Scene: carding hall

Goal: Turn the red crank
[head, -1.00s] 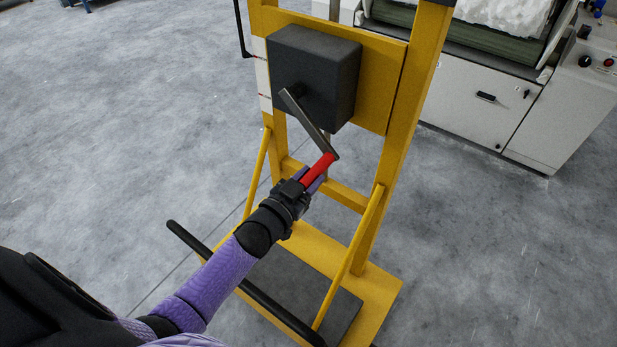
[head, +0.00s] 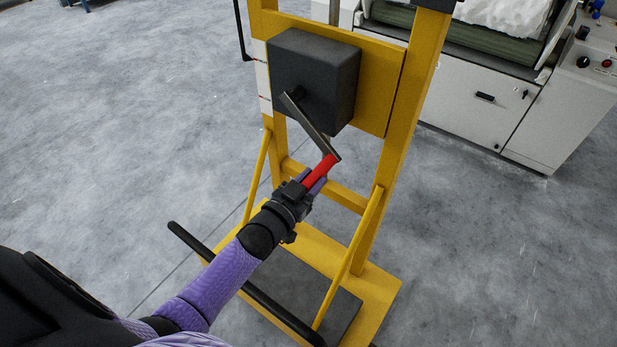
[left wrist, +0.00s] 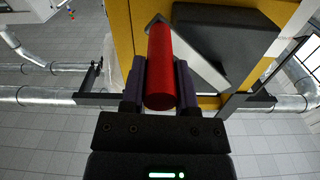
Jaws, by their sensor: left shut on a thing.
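The red crank handle (head: 320,170) sticks out toward me from the lower end of a grey crank arm (head: 309,126). The crank arm slants down and right from the hub on a dark box (head: 318,75), which is fixed to a yellow frame. My left gripper (head: 313,181) is shut on the red handle. In the left wrist view the red handle (left wrist: 160,70) lies between the two purple fingers of my left gripper (left wrist: 160,88), and the crank arm (left wrist: 195,58) passes behind it. My right gripper is not in view.
The yellow frame (head: 392,170) stands on a yellow base with a dark plate (head: 300,285). A black bar (head: 245,285) crosses low in front. A white machine (head: 490,100) stands at the back right. The grey floor at left is clear.

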